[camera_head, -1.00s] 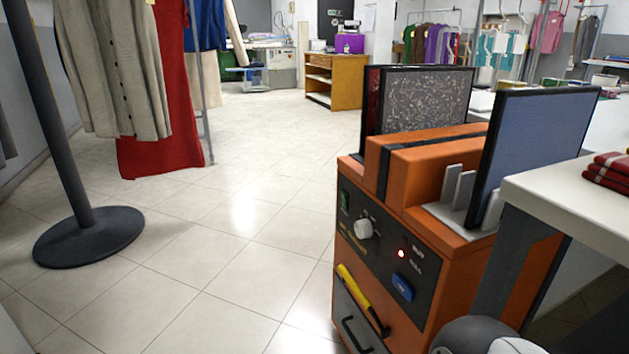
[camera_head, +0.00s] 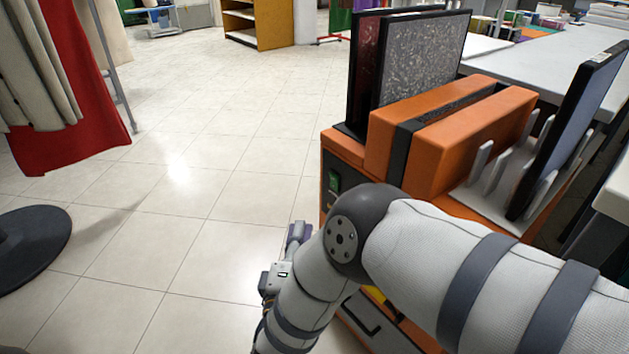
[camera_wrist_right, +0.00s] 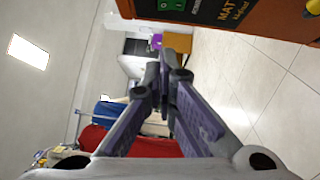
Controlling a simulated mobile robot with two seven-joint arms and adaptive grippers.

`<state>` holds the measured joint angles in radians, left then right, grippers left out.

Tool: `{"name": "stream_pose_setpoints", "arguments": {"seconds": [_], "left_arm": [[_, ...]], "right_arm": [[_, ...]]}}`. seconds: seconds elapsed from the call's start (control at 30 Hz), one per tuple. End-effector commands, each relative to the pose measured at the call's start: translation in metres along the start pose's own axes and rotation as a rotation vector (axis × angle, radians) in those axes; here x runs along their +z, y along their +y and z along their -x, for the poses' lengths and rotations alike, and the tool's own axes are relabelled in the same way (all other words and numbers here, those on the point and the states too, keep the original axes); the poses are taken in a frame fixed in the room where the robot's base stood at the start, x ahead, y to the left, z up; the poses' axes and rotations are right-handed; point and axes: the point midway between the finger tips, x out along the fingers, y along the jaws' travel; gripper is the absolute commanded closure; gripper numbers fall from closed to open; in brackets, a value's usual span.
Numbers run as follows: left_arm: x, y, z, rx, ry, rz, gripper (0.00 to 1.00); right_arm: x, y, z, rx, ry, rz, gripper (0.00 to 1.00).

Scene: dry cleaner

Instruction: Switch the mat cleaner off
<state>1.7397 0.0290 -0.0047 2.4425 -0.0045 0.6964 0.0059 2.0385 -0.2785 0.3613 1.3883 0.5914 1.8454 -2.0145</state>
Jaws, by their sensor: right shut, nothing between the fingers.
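The mat cleaner (camera_head: 455,150) is an orange machine at the right of the head view, with mats standing in its top. A green switch (camera_head: 333,182) shows at the upper left of its dark front panel. The rest of the panel is mostly hidden behind my right arm. My right gripper (camera_head: 298,233) is shut and empty, in front of the machine and left of the panel, apart from it. In the right wrist view the gripper (camera_wrist_right: 166,62) points past the panel, and the green switch (camera_wrist_right: 171,5) is cut by the top edge. My left gripper is not in view.
A white table (camera_head: 540,62) stands behind and right of the machine. A round dark stand base (camera_head: 30,245) and hanging clothes, one red (camera_head: 70,135), are at the left. The tiled floor (camera_head: 180,200) between is clear.

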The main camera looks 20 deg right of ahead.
Motion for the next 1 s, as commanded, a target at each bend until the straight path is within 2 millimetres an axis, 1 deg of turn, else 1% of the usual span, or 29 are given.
{"name": "stream_pose_setpoints", "arguments": {"seconds": [0.17,0.27,0.37,0.7,0.83,1.0], "left_arm": [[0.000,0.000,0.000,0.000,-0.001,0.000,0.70],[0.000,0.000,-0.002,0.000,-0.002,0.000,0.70],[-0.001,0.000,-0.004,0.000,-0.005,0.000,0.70],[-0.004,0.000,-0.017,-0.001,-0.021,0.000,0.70],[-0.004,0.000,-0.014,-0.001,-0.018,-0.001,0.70],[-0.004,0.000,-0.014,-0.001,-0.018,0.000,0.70]], "right_arm": [[0.000,-0.001,-0.001,-0.001,0.001,-0.001,1.00],[0.000,-0.001,-0.009,-0.001,-0.001,-0.001,1.00],[0.001,-0.002,-0.028,0.000,-0.002,-0.003,1.00],[0.001,-0.004,-0.101,-0.002,-0.001,-0.002,1.00],[0.017,-0.001,-0.117,-0.002,-0.001,-0.001,1.00],[0.026,-0.001,-0.127,-0.002,0.002,-0.002,1.00]]}}
